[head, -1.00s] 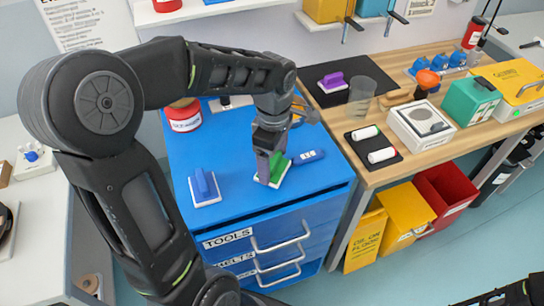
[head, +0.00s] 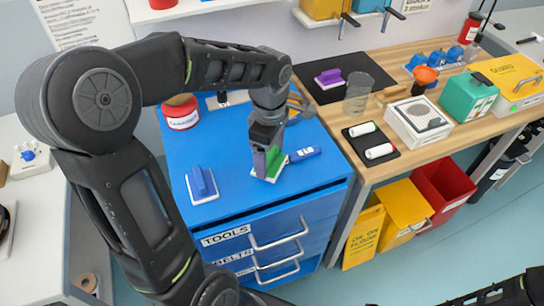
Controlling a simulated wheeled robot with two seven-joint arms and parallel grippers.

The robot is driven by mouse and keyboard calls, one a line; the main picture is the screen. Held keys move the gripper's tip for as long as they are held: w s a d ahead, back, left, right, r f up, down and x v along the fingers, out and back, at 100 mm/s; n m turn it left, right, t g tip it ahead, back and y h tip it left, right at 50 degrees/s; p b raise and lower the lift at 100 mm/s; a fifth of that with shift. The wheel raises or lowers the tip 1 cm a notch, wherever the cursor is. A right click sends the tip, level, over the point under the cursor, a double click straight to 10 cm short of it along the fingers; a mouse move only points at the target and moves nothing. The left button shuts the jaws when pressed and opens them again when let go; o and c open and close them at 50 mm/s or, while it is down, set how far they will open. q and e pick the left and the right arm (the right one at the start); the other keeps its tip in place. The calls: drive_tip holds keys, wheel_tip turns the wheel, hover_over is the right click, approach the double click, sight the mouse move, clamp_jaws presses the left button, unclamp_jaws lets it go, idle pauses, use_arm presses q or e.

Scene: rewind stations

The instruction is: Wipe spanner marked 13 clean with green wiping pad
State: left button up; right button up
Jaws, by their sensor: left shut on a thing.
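My left gripper (head: 266,164) is shut on the green wiping pad (head: 275,166), which has a green grip on a white base. The pad is low over, or on, the blue top of the tool cabinet (head: 232,205). A blue bar with a pale label (head: 304,154) lies right beside the pad's right edge. I cannot read its label, nor tell whether it is the spanner marked 13 or whether the pad touches it. Orange-tan parts (head: 300,107) show behind my wrist and are partly hidden. My right gripper is not in view.
A blue pad (head: 202,185) stands on the cabinet's left, with a red labelled tin (head: 181,114) behind. On the wooden bench (head: 374,177) are a purple pad (head: 329,78), a clear beaker (head: 358,92) and a black tray with white rolls (head: 373,143). The cabinet's front strip is clear.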

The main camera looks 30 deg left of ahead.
use_arm(q)
drive_tip(key=shift+a, duration=0.1)
drive_tip(key=shift+w+a, duration=0.55)
drive_tip(key=shift+a, duration=0.3)
drive_tip(key=shift+s+d+f, duration=0.15)
drive_tip(key=shift+s+d, duration=0.45)
drive_tip(key=shift+d, duration=0.3)
drive_tip(key=shift+s+d+b, duration=0.35)
drive_tip(key=shift+s+d, duration=0.25)
drive_tip(key=shift+d, duration=0.3)
drive_tip(key=shift+r, duration=0.2)
drive_tip(key=shift+w+r+p, duration=0.1)
drive_tip(key=shift+r+p, duration=2.45)
drive_tip(key=shift+r, duration=0.95)
drive_tip(key=shift+a, duration=0.1)
